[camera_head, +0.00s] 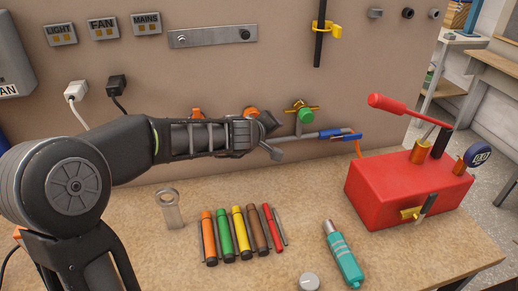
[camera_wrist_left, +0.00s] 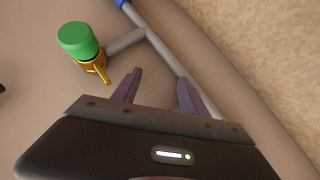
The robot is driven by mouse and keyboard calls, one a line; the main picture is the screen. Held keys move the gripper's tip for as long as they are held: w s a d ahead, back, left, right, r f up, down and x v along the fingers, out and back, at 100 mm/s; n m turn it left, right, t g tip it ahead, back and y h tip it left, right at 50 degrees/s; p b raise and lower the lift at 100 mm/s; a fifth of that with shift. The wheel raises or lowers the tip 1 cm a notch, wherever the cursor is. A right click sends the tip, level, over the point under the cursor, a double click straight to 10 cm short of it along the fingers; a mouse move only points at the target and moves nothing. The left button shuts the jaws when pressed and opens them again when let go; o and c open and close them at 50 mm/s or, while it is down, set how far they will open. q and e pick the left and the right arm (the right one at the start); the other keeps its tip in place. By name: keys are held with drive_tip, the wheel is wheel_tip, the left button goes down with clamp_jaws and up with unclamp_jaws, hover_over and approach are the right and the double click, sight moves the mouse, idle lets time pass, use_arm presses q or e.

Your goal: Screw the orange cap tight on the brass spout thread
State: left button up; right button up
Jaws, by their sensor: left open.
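My left gripper (camera_head: 272,137) reaches in from the left, in front of the back panel. Its two fingers (camera_wrist_left: 160,78) are apart in the left wrist view, with nothing held between them. An orange round piece (camera_head: 251,112) shows just above the gripper, and another orange piece (camera_head: 197,113) shows above the forearm. Both are partly hidden by my arm, so I cannot tell which is the cap or whether it sits on a thread. The orange pieces do not show in the left wrist view. My right gripper is in neither view.
A green cap (camera_head: 305,113) on a brass fitting sits right of the gripper, also in the left wrist view (camera_wrist_left: 76,38). A grey pipe (camera_head: 295,138) runs close by. Several markers (camera_head: 238,232), a teal tool (camera_head: 343,255) and a red pump box (camera_head: 405,190) occupy the bench.

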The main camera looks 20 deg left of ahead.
sight(278, 115)
use_arm(q)
wheel_tip(278, 115, up, 3)
drive_tip(key=shift+r, duration=0.1)
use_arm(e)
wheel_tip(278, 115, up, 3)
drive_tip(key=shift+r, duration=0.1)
use_arm(q)
drive_tip(key=t+b, duration=0.1)
drive_tip(key=b, duration=0.2)
drive_tip(key=r+n+h+b, duration=0.1)
drive_tip(key=b, duration=0.3)
drive_tip(key=shift+w+d+n+t, duration=0.2)
drive_tip(key=shift+w+n+t, duration=0.1)
drive_tip(key=shift+w+t, duration=0.1)
drive_tip(key=shift+d+r+b, duration=0.1)
drive_tip(key=shift+b, duration=0.4)
drive_tip(key=shift+d+r, duration=0.1)
drive_tip(key=shift+r, duration=0.15)
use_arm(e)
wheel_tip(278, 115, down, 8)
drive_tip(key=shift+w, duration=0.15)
use_arm(q)
drive_tip(key=c, duration=1.1)
drive_tip(key=shift+f, duration=0.1)
clamp_jaws()
drive_tip(key=shift+f, duration=0.2)
